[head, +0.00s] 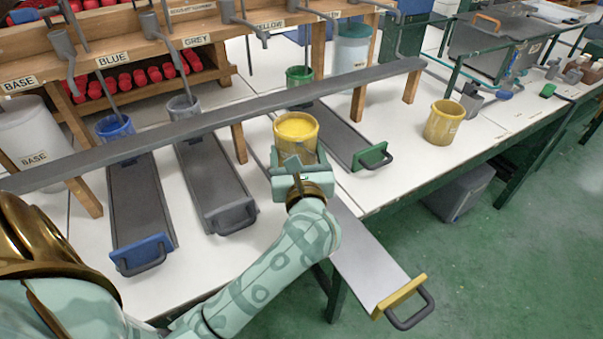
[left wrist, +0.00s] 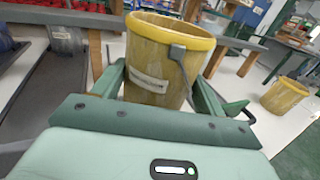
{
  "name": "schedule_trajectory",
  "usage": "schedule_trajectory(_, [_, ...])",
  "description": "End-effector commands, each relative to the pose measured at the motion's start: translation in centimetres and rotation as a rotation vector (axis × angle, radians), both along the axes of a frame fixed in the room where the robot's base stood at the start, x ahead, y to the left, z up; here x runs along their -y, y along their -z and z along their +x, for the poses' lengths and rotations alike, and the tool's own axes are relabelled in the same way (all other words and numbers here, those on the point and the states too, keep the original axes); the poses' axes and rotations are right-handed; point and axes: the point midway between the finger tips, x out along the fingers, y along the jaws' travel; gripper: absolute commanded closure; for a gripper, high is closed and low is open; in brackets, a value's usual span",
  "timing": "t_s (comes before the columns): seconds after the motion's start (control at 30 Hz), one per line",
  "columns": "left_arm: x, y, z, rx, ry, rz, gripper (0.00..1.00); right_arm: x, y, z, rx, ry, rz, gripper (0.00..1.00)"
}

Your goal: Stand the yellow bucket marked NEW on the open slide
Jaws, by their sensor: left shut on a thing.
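A yellow bucket (head: 310,150) with bright yellow inside is in my left gripper (head: 298,166), its jaws on either side. In the left wrist view the bucket (left wrist: 155,60) stands nearly upright between the fingers, with a pale label too blurred to read. Its base is hidden, so I cannot tell whether it touches anything below. The open slide (head: 360,262), a grey tray with a yellow front, juts past the table's front edge at lower right of the gripper; its visible part is empty. A second yellow bucket (head: 444,122) stands on the table to the right, its mark unreadable. My right gripper is out of view.
Slides with blue (head: 142,253), grey (head: 231,217) and green (head: 371,156) fronts lie on the white table. A long grey rail (head: 215,120) on wooden posts crosses behind the held bucket. Blue, grey and green buckets stand behind it. Table around the second yellow bucket is clear.

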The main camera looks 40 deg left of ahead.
Motion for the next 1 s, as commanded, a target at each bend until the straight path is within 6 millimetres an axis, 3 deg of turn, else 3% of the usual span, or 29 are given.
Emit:
schedule_trajectory(0.03, [-0.5,1.4,0.7,-0.002,0.0,0.006,0.62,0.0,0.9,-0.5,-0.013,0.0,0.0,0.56])
schedule_trajectory(0.33, [-1.7,3.4,2.2,0.003,0.0,0.004,0.62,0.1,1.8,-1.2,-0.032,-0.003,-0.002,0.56])
schedule_trajectory(0.53, [-1.9,7.0,2.5,-0.003,0.001,0.001,0.62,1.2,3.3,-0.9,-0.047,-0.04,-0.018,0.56])
schedule_trajectory(0.9, [-1.9,6.9,2.4,0.003,0.001,0.001,0.62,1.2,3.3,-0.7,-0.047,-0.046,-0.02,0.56])
schedule_trajectory(0.93, [-1.9,7.0,2.4,0.002,0.001,0.001,0.22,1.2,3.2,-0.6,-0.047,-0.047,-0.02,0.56])
schedule_trajectory(1.0, [-1.9,6.9,2.4,0.003,0.001,0.0,0.06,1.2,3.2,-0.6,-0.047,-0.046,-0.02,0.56])
